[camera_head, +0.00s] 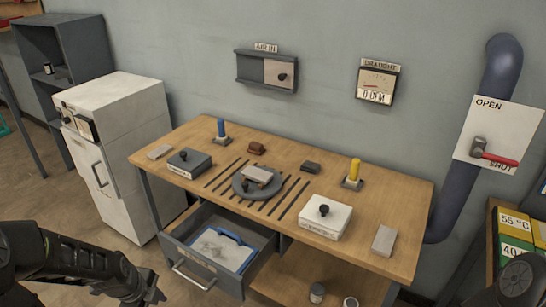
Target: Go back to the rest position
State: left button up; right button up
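My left arm comes in from the lower left. Its gripper (150,288) is low in front of the bench, left of the open drawer and apart from it. The gripper is small and dark here, and I cannot tell whether its fingers are open or shut; I see nothing held in it. A dark round part of my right arm shows at the lower right corner, but my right gripper is out of view.
The wooden bench (330,176) holds boxes, blocks and a round plate (244,190). Its drawer (196,283) stands open, with a blue-edged item inside. A white cabinet (130,115) stands left; a shelf with boxes (515,224) and a pipe (458,192) are right.

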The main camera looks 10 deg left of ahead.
pick_arm(q)
jog(key=w+d+f+n+t+h, duration=0.1)
jog(key=d+f+n, duration=0.4)
jog(key=d+n, duration=0.45)
jog(key=w+d+f+n+h, duration=0.1)
jog(key=w+d+f+n, duration=0.1)
jog(key=d+f+n, duration=0.6)
jog(key=s+d+f+g+h, duration=0.1)
jog(key=s+d, duration=0.4)
jog(key=d, duration=0.3)
jog(key=s+d+f+n+g, duration=0.1)
jog(key=s+d+f+g, duration=0.1)
jog(key=s+d, duration=0.4)
jog(key=shift+s+d+h, duration=0.25)
jog(key=shift+d+h, duration=0.15)
jog(key=shift+d, duration=0.45)
